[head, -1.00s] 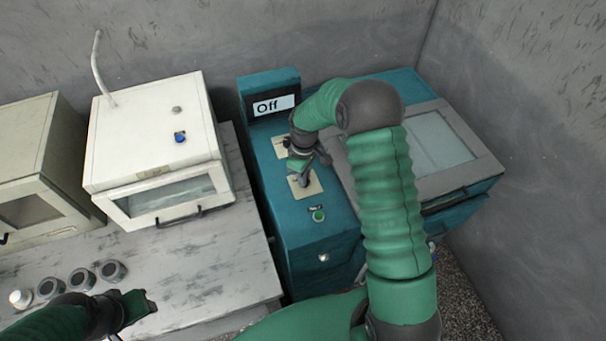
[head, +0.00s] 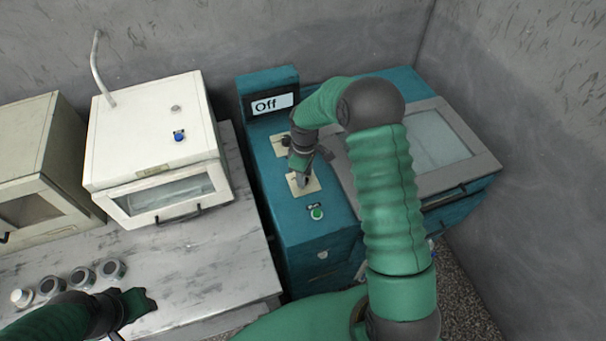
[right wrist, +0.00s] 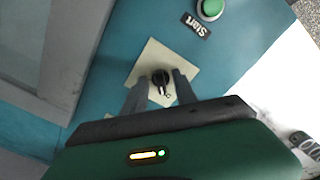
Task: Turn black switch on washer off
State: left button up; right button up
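The teal washer (head: 310,240) stands at the centre right of the head view, and its display (head: 272,104) reads "Off". In the right wrist view a black switch (right wrist: 161,80) sits on a cream plate (right wrist: 150,60). My right gripper (right wrist: 158,82) is open, with one finger on each side of this switch; I cannot tell if they touch it. In the head view my right gripper (head: 299,172) is over the nearer cream plate (head: 310,187). A second dark switch sits on the farther plate (head: 279,147), partly hidden. My left gripper (head: 140,305) is over the table, its fingers unclear.
A green start button (head: 316,213) is just in front of the nearer plate, and also shows in the wrist view (right wrist: 210,8). A white oven (head: 155,150) and several small jars (head: 81,278) stand on the table (head: 215,255) at left. Grey walls close the back and right.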

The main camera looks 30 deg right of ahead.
jog(key=shift+w, duration=0.1)
jog(key=shift+w+r, duration=0.1)
notch_tip(320, 180, up, 16)
jog(key=b, duration=0.2)
jog(key=shift+r, duration=0.25)
jog(key=shift+d, duration=0.1)
